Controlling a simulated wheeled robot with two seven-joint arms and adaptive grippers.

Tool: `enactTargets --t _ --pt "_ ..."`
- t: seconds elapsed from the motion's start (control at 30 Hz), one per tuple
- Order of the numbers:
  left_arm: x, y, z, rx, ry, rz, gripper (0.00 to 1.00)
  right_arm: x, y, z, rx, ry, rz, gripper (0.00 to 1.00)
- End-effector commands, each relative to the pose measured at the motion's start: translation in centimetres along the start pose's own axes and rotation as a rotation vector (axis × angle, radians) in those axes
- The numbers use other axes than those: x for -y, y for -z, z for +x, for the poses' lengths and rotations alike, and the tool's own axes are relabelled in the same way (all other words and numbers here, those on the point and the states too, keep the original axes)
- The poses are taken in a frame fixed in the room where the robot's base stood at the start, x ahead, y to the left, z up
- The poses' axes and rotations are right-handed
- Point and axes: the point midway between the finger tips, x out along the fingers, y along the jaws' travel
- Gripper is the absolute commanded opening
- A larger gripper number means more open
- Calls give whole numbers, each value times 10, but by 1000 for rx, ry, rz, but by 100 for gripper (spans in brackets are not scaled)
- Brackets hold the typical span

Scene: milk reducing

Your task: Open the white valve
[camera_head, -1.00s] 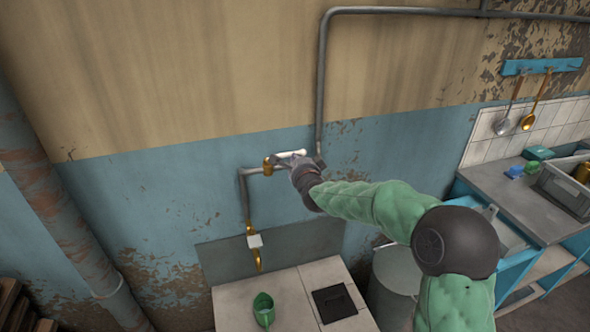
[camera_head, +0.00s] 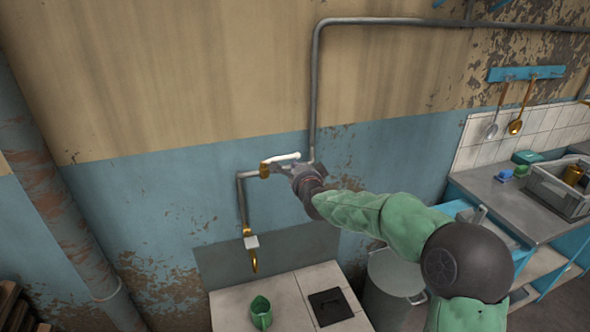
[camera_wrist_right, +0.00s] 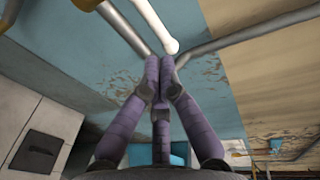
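The white valve handle (camera_head: 284,157) is a thin lever on a brass valve body (camera_head: 265,169), set in the grey pipe on the blue wall. The lever points right, nearly level. My right gripper (camera_head: 280,170) is just below it in the head view. In the right wrist view, the white lever (camera_wrist_right: 153,22) comes down from the top, and the fingertips of my right gripper (camera_wrist_right: 161,66) are drawn together just below its rounded end. Nothing shows between them. I cannot tell if they touch the lever. My left gripper is not in view.
Below the valve, the pipe ends in a brass spout (camera_head: 253,262) above a tiled counter (camera_head: 281,297). A green jug (camera_head: 261,312) stands there. A metal barrel (camera_head: 394,285) stands to the right, before a grey worktop (camera_head: 510,205). A vertical pipe (camera_head: 45,180) is at left.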

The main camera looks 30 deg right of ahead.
Motion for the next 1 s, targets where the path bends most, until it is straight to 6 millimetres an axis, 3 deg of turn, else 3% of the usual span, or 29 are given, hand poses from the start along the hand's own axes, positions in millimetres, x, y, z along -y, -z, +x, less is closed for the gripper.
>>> enactTargets --t 0.6,1.0 --pt "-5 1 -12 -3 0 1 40 0 5 -79 1 -1 -1 0" --pt "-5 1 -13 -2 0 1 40 -6 3 -86 5 -12 -9 0"
